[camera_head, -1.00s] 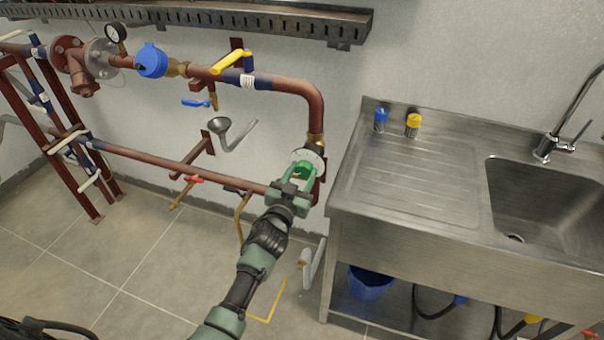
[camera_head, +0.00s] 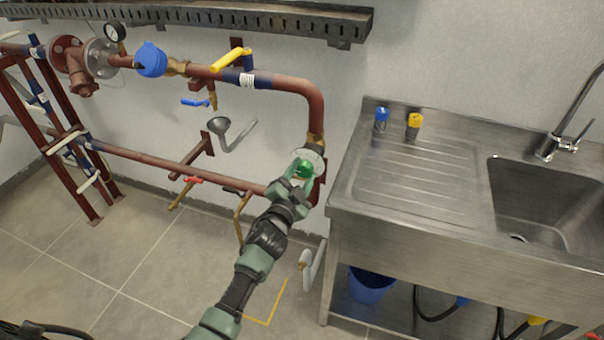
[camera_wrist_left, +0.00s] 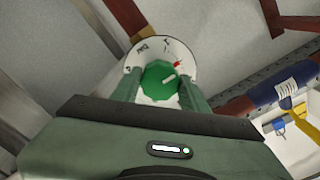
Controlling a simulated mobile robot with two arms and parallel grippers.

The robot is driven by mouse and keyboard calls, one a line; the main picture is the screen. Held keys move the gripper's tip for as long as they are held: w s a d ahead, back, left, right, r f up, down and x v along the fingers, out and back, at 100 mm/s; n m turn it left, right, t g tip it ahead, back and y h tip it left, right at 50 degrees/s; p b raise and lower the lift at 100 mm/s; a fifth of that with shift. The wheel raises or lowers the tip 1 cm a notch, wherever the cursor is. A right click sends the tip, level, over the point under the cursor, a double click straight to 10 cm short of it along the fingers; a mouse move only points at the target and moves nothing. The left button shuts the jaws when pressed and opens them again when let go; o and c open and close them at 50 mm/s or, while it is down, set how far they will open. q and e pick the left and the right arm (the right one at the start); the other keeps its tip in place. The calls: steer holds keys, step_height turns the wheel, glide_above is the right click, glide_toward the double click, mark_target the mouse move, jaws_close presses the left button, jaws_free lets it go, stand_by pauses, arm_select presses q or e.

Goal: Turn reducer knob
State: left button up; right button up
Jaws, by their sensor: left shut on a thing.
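The reducer knob (camera_head: 305,168) is green and sits on a white round dial at the lower end of the red-brown pipe, left of the sink unit. In the left wrist view the green knob (camera_wrist_left: 160,78) shows in front of the white dial (camera_wrist_left: 178,50), which has a red mark and lettering. My left gripper (camera_head: 297,176) is at the knob. In the wrist view its two fingers (camera_wrist_left: 158,92) stand on either side of the knob and are shut on it. My right gripper is not in view.
The steel sink counter (camera_head: 400,200) stands close at the right, with a blue-capped (camera_head: 381,118) and a yellow-capped item (camera_head: 414,125) on it.

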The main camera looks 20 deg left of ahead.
arm_select(q)
steer(key=shift+f, duration=0.1)
stand_by(0.4)
steer(key=o, duration=1.4)
steer(key=shift+s, duration=0.1)
steer(key=s, duration=0.7)
steer(key=shift+s+a, duration=0.1)
steer(key=shift+s, duration=0.25)
